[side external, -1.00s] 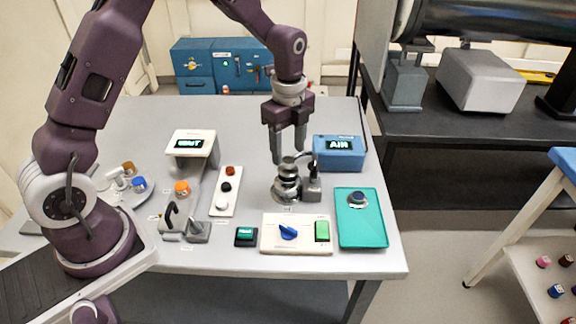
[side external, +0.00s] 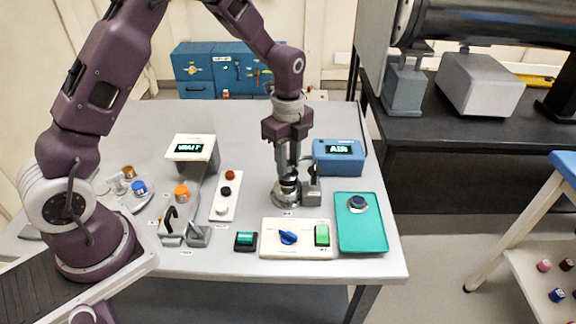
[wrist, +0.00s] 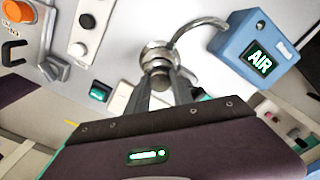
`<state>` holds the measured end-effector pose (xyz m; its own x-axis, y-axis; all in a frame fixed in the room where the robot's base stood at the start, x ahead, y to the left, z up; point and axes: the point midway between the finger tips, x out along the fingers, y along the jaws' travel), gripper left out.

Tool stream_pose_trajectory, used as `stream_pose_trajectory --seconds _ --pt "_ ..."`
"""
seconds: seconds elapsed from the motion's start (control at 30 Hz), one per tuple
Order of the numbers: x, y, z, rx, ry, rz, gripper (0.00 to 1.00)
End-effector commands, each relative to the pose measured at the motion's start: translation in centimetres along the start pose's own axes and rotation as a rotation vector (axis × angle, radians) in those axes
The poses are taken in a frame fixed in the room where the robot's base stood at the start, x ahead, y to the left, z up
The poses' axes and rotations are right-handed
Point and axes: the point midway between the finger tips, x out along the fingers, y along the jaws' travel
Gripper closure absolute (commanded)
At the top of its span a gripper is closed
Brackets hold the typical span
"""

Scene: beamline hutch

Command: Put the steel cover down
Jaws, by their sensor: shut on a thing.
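The steel cover (side external: 287,183) is a shiny round metal piece at the top of a small steel stand (side external: 285,200) right of the table's middle. My gripper (side external: 287,172) points straight down, with its fingers close together on the cover's top. In the wrist view the cover (wrist: 158,55) shows as a round metal shape at the tips of my gripper (wrist: 160,78). The fingers hide part of it. I cannot tell whether there is a gap between the cover and the stand below.
A blue box reading AIR (side external: 338,157) stands close behind right, with a hose to the stand. A teal tray (side external: 361,238) holding a dark round piece lies at the front right. A blue-knob panel (side external: 298,250) is in front. A button strip (side external: 226,196) stands left.

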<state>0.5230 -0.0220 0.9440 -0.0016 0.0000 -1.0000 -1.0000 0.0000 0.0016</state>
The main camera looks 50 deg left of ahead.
Motion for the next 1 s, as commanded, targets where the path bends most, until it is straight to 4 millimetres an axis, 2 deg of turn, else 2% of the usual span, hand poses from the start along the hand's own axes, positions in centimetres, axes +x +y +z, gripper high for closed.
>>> stream_pose_trajectory --seconds 0.3,0.43,0.57,0.67,0.83,1.0 --pt "-7.6 -0.1 0.0 0.0 0.0 -0.007 1.0" --pt "-9.3 -0.1 0.0 0.0 0.0 -0.004 1.0" --pt "-9.6 -0.3 -0.8 0.002 0.001 -0.002 1.0" --pt "-8.9 -1.3 -3.4 0.007 0.001 -0.001 1.0" --pt "-7.2 -3.0 -10.8 0.01 0.001 0.001 1.0" --pt "-5.4 -3.0 -18.1 0.007 0.0 -0.001 1.0"
